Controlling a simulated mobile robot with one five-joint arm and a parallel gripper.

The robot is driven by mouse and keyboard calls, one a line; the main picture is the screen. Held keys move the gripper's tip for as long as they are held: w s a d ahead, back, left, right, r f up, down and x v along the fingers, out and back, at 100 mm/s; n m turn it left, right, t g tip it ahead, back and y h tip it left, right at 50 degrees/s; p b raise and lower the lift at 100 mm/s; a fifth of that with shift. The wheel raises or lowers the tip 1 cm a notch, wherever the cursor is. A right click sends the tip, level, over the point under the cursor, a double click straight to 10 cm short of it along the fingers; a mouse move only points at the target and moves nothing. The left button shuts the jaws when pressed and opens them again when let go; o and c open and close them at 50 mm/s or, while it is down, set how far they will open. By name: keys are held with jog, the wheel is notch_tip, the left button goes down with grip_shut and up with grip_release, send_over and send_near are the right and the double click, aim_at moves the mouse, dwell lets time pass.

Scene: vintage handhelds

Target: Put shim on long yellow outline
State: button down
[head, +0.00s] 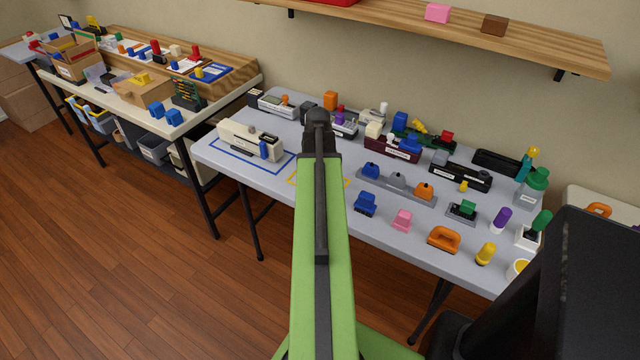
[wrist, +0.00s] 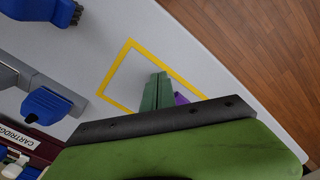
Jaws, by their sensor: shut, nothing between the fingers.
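The yellow outline (wrist: 114,67) is taped on the grey table top. In the head view (head: 293,179) my green arm covers most of it. In the wrist view my gripper (wrist: 157,92) is shut, its dark green fingers over the outline's inner area with no visible object between them. A small purple piece (wrist: 181,98) shows just beside the fingers, near the outline's edge. It is mostly hidden by my gripper, and I cannot tell whether it is the shim or whether it touches the table. My fingers are hidden in the head view.
A cream device (head: 236,138) and a small blue block (head: 263,150) stand at the blue outline on the left. Blue (head: 365,203), pink (head: 402,220) and orange (head: 443,239) pieces stand right of my arm. Labelled devices crowd the table's back. A shelf (head: 540,45) hangs above.

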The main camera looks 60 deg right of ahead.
jog(key=w+d, duration=0.3)
jog(key=shift+w, duration=0.25)
jog(key=shift+a, duration=0.1)
jog(key=shift+s, duration=0.1)
jog(key=s+a, duration=0.3)
jog(key=shift+s, duration=0.25)
notch_tip(320, 180, up, 10)
jog(key=p, duration=1)
jog(key=shift+w+d, duration=0.2)
jog(key=shift+d, duration=0.05)
